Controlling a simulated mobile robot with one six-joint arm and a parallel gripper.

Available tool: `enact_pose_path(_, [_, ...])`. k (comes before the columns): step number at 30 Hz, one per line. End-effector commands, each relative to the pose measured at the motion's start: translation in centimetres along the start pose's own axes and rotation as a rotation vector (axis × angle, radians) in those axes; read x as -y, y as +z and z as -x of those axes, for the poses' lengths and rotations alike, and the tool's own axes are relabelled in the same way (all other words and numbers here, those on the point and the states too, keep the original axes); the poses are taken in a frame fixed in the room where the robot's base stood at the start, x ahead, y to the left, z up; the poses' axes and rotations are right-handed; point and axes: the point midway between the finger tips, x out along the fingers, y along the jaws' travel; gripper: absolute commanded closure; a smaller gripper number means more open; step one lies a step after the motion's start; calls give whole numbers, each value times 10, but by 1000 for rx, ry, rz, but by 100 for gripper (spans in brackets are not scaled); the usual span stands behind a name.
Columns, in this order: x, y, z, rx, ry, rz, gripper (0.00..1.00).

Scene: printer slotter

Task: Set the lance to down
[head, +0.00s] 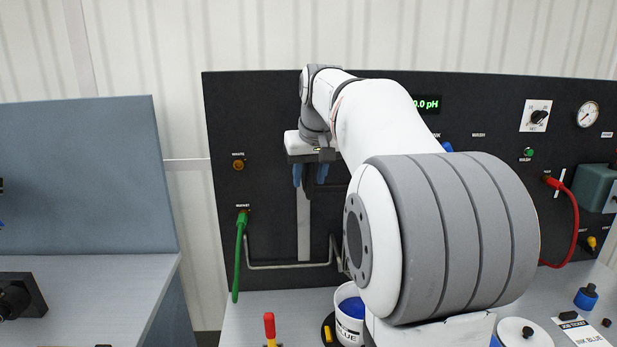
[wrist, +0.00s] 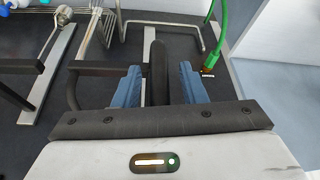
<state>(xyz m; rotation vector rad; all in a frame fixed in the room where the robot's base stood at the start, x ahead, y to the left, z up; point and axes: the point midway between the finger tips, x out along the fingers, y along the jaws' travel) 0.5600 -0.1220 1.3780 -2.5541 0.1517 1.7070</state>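The lance seems to be the dark carriage on a grey vertical rail (head: 303,225) of the black panel. In the wrist view its black handle (wrist: 158,75) sticks out toward me, and a dark side arm (wrist: 95,67) with a bent tube reaches left. My gripper (head: 311,174) is at the upper part of the rail. In the wrist view its two blue fingers (wrist: 159,68) stand either side of the handle, with a visible gap on both sides. In the head view my gripper hides most of the carriage.
A bent metal pipe (head: 290,266) crosses the panel below. A green hose (head: 239,255) hangs left of the rail. A white bucket (head: 348,309) with blue contents stands on the bench below. A red hose (head: 574,225) is at the right. My arm hides the panel's middle.

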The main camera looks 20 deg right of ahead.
Motion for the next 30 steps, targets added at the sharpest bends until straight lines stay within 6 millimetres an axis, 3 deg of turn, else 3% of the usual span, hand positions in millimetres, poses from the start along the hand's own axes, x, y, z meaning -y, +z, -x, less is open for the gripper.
enact_pose_path(4, [0, 0, -11, 0, 0, 0, 62])
enact_pose_path(12, [0, 0, -13, 0, 0, 0, 62])
enact_pose_path(26, [0, 0, -13, 0, 0, 0, 99])
enact_pose_path(30, [0, 0, -13, 0, 0, 0, 100])
